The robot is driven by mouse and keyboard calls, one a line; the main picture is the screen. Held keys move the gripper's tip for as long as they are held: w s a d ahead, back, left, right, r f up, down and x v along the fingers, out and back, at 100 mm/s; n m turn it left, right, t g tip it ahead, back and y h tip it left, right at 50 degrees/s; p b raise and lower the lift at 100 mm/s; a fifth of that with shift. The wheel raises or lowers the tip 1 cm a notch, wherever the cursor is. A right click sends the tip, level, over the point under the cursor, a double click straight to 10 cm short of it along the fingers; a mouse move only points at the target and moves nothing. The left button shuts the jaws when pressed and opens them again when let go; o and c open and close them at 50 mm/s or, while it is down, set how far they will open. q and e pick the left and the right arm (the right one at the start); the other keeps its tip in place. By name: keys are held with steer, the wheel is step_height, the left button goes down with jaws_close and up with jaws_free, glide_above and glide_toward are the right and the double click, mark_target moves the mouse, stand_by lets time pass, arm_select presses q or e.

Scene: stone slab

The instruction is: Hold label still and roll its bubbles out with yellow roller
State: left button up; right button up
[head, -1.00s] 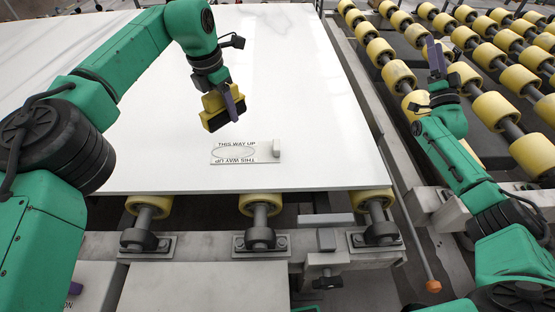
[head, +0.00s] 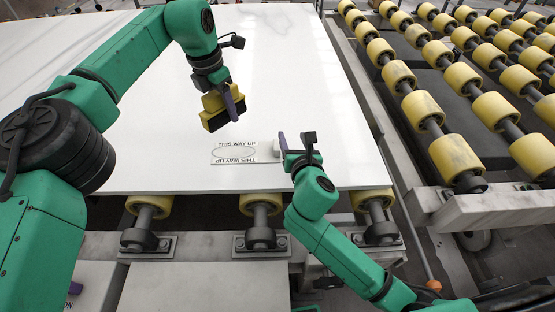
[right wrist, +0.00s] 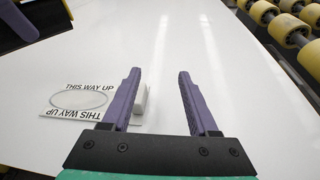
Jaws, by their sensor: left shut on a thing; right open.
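The label (head: 226,154) lies flat on the white slab (head: 150,165), printed "THIS WAY UP" twice around a grey oval. It also shows in the right wrist view (right wrist: 75,101). A small white block (right wrist: 141,99) stands at the label's right end. My left gripper (head: 231,103) is shut on the yellow roller (head: 212,102), which has a dark underside and hangs above the slab behind the label. My right gripper (right wrist: 158,74) is open and empty. It is low over the slab, just right of the label, with its left finger close beside the white block; contact cannot be told.
Yellow conveyor rollers (head: 455,153) run along the right beyond the slab's right edge. More rollers (head: 262,203) show under the slab's front edge. The slab behind and right of the label is clear.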

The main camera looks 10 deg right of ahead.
mark_target(277, 145)
steer(key=shift+g+h, duration=0.7)
steer(key=shift+g, duration=0.1)
steer(key=s+a, duration=0.2)
steer(key=s+a+f, duration=0.1)
steer(key=s+a, duration=0.2)
steer(key=shift+s+f, duration=0.1)
steer(key=shift+f, duration=0.05)
steer(key=x, duration=1.2)
steer(key=shift+d+f, duration=0.1)
steer(key=shift+f, duration=0.05)
jaws_close()
stand_by(0.8)
